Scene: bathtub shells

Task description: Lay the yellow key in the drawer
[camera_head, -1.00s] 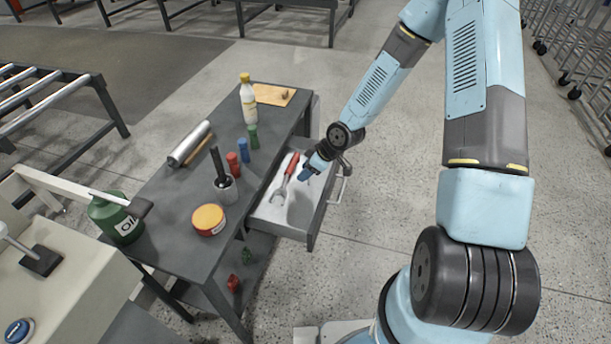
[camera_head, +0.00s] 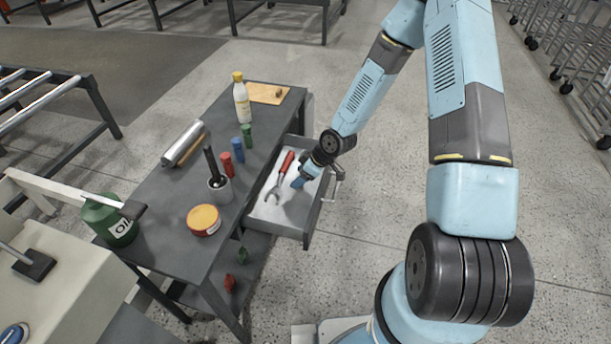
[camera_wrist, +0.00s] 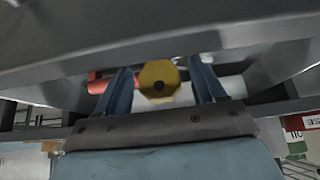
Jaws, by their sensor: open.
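My gripper (camera_head: 299,182) reaches down into the open drawer (camera_head: 300,235) at the table's right side. In the wrist view, its two blue fingers (camera_wrist: 163,72) are apart. The yellow key (camera_wrist: 159,80) shows between them as a yellow many-sided head with a dark hole. A gap shows between the key and each finger. The key is hidden in the head view, and I cannot tell whether it rests on the drawer floor. A red-handled wrench (camera_head: 279,179) lies in the drawer just left of my gripper.
The drawer handle (camera_head: 337,180) sits right of my gripper. The grey tabletop (camera_head: 165,215) holds a bottle (camera_head: 242,100), a tin (camera_head: 204,220), a cup (camera_head: 220,190) and small coloured cylinders. The drawer's near part is clear. An oil can (camera_head: 110,220) stands at the left.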

